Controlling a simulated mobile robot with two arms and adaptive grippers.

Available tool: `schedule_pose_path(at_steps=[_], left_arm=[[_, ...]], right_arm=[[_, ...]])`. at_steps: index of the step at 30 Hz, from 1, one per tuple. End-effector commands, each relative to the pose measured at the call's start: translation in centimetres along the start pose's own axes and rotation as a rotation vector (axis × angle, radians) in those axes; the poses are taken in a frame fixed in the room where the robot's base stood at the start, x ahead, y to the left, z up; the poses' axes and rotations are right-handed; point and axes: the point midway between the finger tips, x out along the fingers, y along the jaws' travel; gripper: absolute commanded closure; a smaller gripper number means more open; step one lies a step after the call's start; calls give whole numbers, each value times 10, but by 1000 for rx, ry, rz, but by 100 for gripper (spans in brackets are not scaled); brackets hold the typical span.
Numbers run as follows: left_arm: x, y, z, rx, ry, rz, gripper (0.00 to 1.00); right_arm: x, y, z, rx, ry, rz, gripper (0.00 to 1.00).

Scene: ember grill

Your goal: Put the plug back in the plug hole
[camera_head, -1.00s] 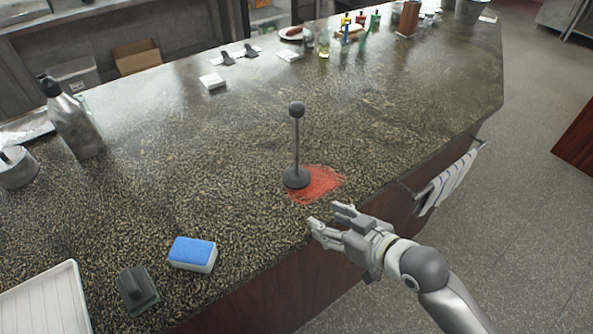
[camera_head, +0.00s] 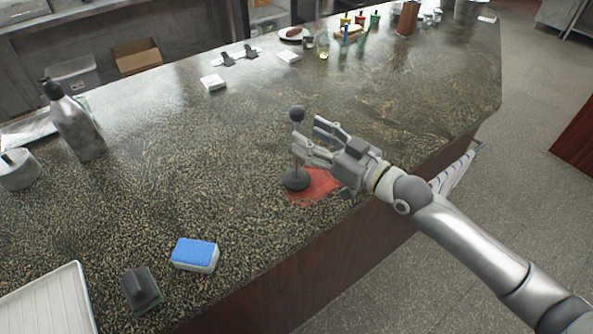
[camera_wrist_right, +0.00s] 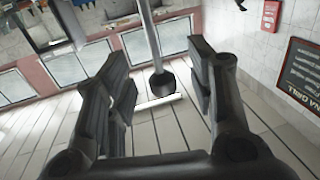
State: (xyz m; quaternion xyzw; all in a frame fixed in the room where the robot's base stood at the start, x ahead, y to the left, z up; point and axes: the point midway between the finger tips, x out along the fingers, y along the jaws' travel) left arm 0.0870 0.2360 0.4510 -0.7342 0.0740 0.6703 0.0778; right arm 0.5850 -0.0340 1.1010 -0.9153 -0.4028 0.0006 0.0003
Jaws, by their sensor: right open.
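A dark plug (camera_head: 296,181) with a thin upright rod and a round knob on top stands on the speckled counter, at the edge of a red patch. My right gripper (camera_head: 309,135) is open just right of the rod, at a height between knob and base. Its lower finger overlaps the rod in the head view. In the right wrist view the plug's rod and knob (camera_wrist_right: 162,83) appear between the two open fingers (camera_wrist_right: 165,75), beyond the tips. I cannot make out a plug hole; the plug's base hides what is under it. My left gripper is not in view.
The red patch (camera_head: 318,187) lies under my right gripper. A blue and white sponge (camera_head: 195,254), a dark scraper-like block (camera_head: 142,289) and a white tray (camera_head: 48,305) are at the near left. A bottle (camera_head: 75,122) stands at the left. The counter's middle is clear.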

Motion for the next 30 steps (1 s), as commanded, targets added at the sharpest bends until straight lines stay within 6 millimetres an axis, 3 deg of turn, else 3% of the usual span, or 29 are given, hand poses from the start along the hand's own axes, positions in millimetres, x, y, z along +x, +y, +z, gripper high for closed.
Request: schedule_pose_path(at_steps=[12, 21, 30], left_arm=[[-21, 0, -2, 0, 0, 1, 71], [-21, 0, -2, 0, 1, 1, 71], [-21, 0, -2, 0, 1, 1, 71]], right_arm=[[48, 4, -3, -1, 0, 0, 50], [52, 4, -2, -1, 0, 1, 50], [52, 4, -2, -1, -1, 1, 87]])
